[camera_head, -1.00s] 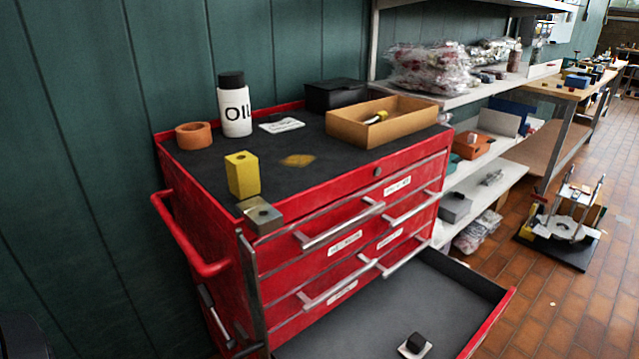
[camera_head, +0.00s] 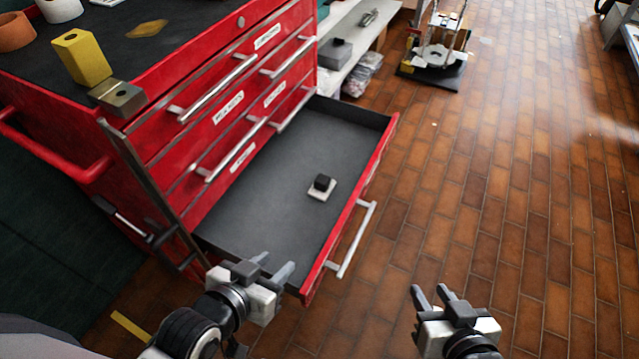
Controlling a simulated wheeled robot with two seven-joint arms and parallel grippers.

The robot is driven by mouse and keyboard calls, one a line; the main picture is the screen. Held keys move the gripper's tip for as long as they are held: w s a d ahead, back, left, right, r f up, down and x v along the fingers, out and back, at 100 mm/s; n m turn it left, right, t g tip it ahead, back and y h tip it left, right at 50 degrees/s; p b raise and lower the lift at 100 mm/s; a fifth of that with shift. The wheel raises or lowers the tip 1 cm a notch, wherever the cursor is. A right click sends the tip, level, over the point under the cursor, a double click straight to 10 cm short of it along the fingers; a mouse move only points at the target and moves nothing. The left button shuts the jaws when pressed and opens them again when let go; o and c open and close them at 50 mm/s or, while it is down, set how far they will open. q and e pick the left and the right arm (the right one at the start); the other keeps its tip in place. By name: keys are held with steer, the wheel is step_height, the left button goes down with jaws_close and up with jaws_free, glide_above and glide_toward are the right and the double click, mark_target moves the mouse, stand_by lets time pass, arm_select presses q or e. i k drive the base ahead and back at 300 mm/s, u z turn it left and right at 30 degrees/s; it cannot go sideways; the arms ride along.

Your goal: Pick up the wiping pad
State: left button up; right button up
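The wiping pad appears to be the small white pad (camera_head: 316,192) with a black block-shaped grip on top. It lies flat in the open bottom drawer (camera_head: 260,205), toward the drawer's front wall. My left gripper (camera_head: 277,263) is open and empty, near the drawer's front left corner, apart from the pad. My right gripper (camera_head: 428,291) is open and empty over the brick floor, right of the drawer and farther from the pad.
The red tool cabinet (camera_head: 150,150) stands behind the drawer, its upper drawers shut. The yellow block (camera_head: 82,58) and a metal block (camera_head: 117,97) sit on its top edge. The drawer's silver handle (camera_head: 353,240) juts out in front. The floor (camera_head: 500,190) at right is clear.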

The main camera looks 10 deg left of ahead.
mark_target(322, 186)
steer(key=z, duration=1.25)
steer(key=i, duration=1.65)
steer(key=u, duration=2.1)
